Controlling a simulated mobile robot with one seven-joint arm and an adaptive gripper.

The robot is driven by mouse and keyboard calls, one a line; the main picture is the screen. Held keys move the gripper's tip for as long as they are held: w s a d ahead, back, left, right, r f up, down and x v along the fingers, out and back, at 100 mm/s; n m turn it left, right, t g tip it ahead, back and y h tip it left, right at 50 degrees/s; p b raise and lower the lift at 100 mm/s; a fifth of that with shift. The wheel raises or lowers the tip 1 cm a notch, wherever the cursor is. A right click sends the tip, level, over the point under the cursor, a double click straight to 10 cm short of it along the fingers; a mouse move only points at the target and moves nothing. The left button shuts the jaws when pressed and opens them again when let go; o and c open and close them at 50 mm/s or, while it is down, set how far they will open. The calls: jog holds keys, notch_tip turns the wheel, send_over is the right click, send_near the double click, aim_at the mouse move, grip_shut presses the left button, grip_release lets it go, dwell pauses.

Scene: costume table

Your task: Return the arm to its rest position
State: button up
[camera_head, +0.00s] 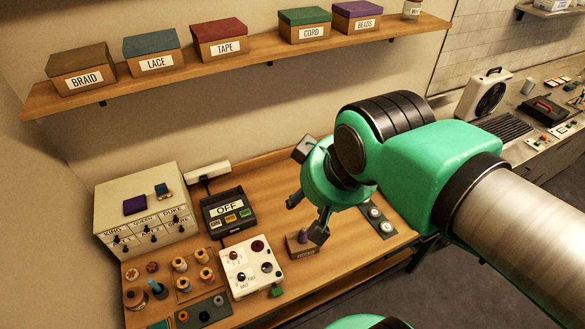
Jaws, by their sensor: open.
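My green arm reaches in from the right side of the head view, over the wooden table (335,270). My gripper (305,220) is at its end, open, with its dark fingers spread and pointing down and left. Nothing shows between the fingers. My arm hides part of the table's right side.
A drawer cabinet (123,199), a black OFF box (228,211), a white panel with knobs (252,266) and several spools (135,298) crowd the table's left. Labelled boxes stand on a shelf (255,56) above. A second bench (550,85) is at the right.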

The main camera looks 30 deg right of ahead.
notch_tip(320, 180, down, 18)
jog(key=b, duration=1.8)
